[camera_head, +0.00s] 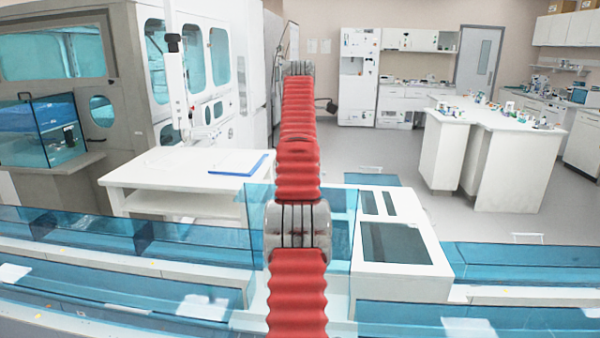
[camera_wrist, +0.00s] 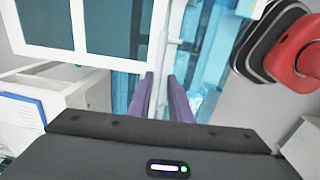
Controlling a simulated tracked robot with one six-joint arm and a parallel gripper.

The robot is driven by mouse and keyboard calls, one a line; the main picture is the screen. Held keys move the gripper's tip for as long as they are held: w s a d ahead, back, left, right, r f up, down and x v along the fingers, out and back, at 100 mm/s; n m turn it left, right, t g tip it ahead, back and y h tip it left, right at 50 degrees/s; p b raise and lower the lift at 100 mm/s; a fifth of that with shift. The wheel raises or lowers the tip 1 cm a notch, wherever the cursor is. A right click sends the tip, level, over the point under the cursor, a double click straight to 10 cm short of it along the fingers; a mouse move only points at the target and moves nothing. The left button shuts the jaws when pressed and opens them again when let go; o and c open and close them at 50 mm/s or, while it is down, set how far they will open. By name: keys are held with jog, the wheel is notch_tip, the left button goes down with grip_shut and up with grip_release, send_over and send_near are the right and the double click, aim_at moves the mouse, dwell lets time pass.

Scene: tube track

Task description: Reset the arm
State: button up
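My arm (camera_head: 298,180), red and ribbed with grey joint bands, rises straight up the middle of the head view. It reaches over the blue-walled track and the white unit. My gripper does not show in the head view. In the wrist view my gripper (camera_wrist: 162,78) has two dark purple fingers standing apart, with a gap between them. Nothing is held. Behind the fingers are blue transparent panels (camera_wrist: 128,62) and a white frame with dark panes (camera_wrist: 105,28).
Blue transparent track walls (camera_head: 110,285) run across the front. A white unit with dark panels (camera_head: 400,285) stands right of my arm. A white table (camera_head: 150,165) with a blue-edged clipboard (camera_head: 238,163) is at left. Open grey floor and white benches (camera_head: 495,125) lie beyond.

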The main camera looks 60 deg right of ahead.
jog(key=shift+o, duration=1)
jog(key=shift+s+d, duration=0.1)
jog(key=shift+s, duration=0.15)
